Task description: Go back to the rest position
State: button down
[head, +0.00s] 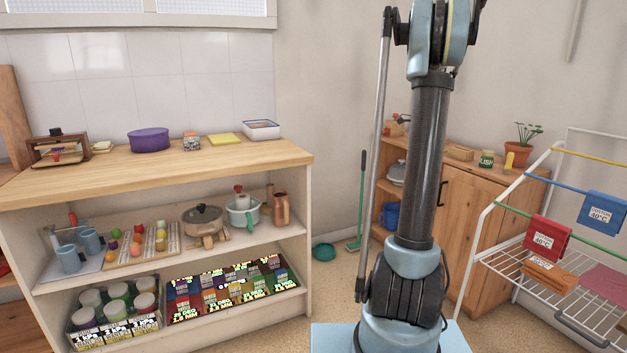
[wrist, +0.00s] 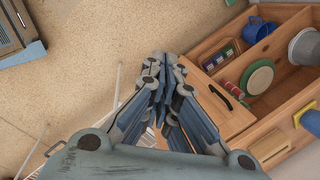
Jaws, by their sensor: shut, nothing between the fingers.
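My gripper (wrist: 163,62) shows in the wrist view, with its fingers brought together and nothing between them. It points over the floor, beside the wooden cabinet. In the head view my arm stands upright right of the middle, and the gripper itself is out of the picture above.
An open shelf unit (head: 150,163) with jars, pots and a purple bowl (head: 149,139) stands at the left. A wooden cabinet (head: 480,205) stands behind my arm, and a white drying rack (head: 484,222) with cloths at the right. A green broom (head: 362,200) leans at the wall.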

jog(key=s+a+n, duration=0.6)
jog(key=s+a, duration=0.2)
jog(key=s, duration=0.5)
jog(key=s+a+n, duration=0.6)
jog(key=s+a, duration=0.2)
jog(key=s, duration=0.4)
jog(key=s+a+f+n, duration=0.2)
jog(key=s+f+n, duration=0.3)
jog(key=s, duration=0.5)
jog(key=s+a+f+n, duration=0.3)
jog(key=s+f+n, duration=0.2)
jog(key=s+f, duration=0.5)
jog(key=shift+s+f+n, duration=0.2)
jog(key=shift+s+n, duration=0.2)
jog(key=shift+s, duration=0.4)
